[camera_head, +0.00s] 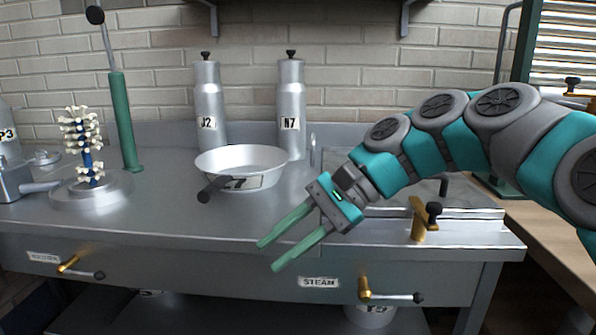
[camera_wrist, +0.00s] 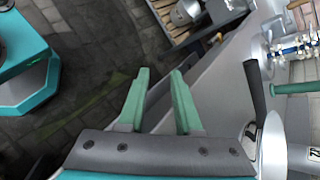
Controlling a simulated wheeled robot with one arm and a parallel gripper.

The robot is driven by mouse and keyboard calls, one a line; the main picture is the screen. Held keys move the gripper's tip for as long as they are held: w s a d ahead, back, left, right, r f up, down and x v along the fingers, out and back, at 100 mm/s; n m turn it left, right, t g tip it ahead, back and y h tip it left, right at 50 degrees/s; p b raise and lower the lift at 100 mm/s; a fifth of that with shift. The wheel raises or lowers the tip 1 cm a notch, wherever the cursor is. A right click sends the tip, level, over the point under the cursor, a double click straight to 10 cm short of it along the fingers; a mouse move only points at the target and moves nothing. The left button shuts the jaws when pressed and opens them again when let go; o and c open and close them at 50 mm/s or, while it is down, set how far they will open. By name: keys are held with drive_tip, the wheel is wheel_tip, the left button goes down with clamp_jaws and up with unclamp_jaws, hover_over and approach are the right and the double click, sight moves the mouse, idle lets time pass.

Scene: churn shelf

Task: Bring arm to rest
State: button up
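My gripper (camera_head: 268,256) hangs over the front edge of the metal counter, above the drawer front, with its two green fingers pointing down to the left. The fingers are apart and nothing is between them. In the wrist view my gripper (camera_wrist: 162,76) also shows open and empty, with the dark tiled floor and the counter's edge beyond it. My teal and grey arm reaches in from the right of the head view.
A metal pan (camera_head: 243,166) with a dark handle sits on the counter close behind my gripper. Bottles J2 (camera_head: 208,100) and N7 (camera_head: 291,105) stand behind it. A brass bracket (camera_head: 421,222) stands right of my gripper. Drawer handles (camera_head: 365,289) stick out below.

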drive_tip(key=s+d+f+n+h, duration=0.3)
drive_tip(key=s+d+f+h, duration=0.2)
drive_tip(key=s+d+f, duration=0.3)
drive_tip(key=s+d+f+n+h, duration=0.4)
drive_tip(key=s+d+f, duration=0.4)
drive_tip(key=f, duration=0.8)
drive_tip(key=s+h, duration=0.1)
drive_tip(key=s, duration=0.2)
drive_tip(key=shift+s+d, duration=0.35)
drive_tip(key=shift+s, duration=0.05)
